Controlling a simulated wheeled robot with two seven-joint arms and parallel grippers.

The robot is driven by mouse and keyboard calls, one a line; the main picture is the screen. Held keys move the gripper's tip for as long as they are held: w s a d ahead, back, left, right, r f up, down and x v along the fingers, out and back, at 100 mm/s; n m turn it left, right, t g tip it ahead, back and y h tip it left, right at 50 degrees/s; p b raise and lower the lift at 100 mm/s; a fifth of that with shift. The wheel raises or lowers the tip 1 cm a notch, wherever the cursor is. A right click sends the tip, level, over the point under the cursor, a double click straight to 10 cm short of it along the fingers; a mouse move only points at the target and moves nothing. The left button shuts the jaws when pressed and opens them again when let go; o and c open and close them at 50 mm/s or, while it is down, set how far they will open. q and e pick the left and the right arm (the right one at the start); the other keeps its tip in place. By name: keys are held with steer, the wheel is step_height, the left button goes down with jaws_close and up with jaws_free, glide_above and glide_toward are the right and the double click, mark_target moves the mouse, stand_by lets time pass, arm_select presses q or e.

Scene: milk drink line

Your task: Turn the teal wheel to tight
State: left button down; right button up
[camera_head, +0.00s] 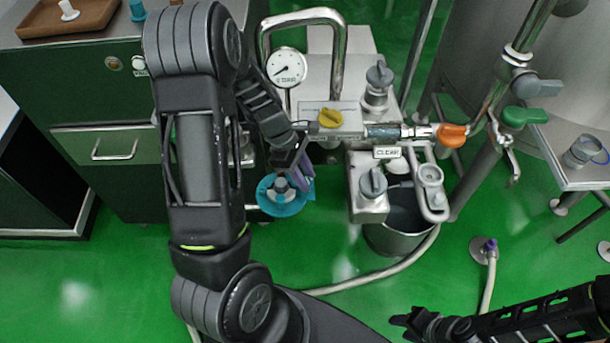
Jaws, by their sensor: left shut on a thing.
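The teal wheel (268,203) sits low in front of the metal pipework, with a grey hub in its middle. My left gripper (303,178) reaches down over the wheel's right side and is shut on its rim. The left arm covers part of the space to the left of the wheel. The wheel's tightness cannot be read from this view. My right gripper (402,320) is low at the right, away from the wheel, over the floor. Its fingers are too small and dark to tell whether they are open.
A pressure gauge (286,67) and a yellow knob (330,118) stand just behind the wheel. An orange handle (452,135) and a green handle (525,116) are to the right. A metal bucket (398,237) stands under the valves, with a hose (372,277) across the floor.

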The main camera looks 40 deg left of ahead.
arm_select(q)
steer(key=m, duration=0.2)
steer(key=m+g, duration=0.1)
steer(key=m, duration=0.1)
steer(key=m+g, duration=0.1)
steer(key=shift+w+m, duration=0.25)
steer(key=shift+m, duration=0.15)
steer(key=m+g, duration=0.1)
steer(key=m, duration=0.1)
steer(key=m+g, duration=0.1)
steer(key=m, duration=0.2)
steer(key=shift+w+d+y+b, duration=0.1)
steer(key=shift+y+b, duration=0.3)
steer(key=m, duration=0.3)
steer(key=m+g+y, duration=0.1)
steer(key=m, duration=0.2)
steer(key=shift+w+d+y+b, duration=0.1)
steer(key=shift+d+y+b, duration=0.05)
steer(key=shift+y+b, duration=0.2)
steer(key=m+y, duration=0.1)
steer(key=m, duration=0.2)
steer(key=m+y, duration=0.1)
steer(key=m, duration=0.1)
steer(key=shift+d+m+g, duration=0.1)
steer(key=shift+m+g, duration=0.3)
steer(key=c, duration=1.1)
jaws_free()
steer(key=shift+o, duration=0.2)
steer(key=shift+r, duration=0.15)
